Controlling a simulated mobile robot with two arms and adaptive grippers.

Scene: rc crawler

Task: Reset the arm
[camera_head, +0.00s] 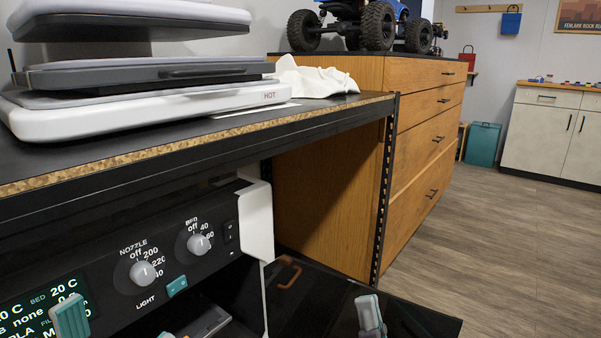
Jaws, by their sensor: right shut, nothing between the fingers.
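The tip of my right gripper (370,315) shows at the bottom edge, right of centre. Its grey fingers are shut together with nothing between them, in front of a dark glossy panel (318,295). The rest of that gripper and its arm is below the picture.
The printer's control panel (115,268) sits under a black workbench (350,108) bearing stacked devices (150,115) and a white cloth (312,78). A wooden drawer cabinet (425,120) with a crawler (345,22) on top stands behind. Floor at right is clear.

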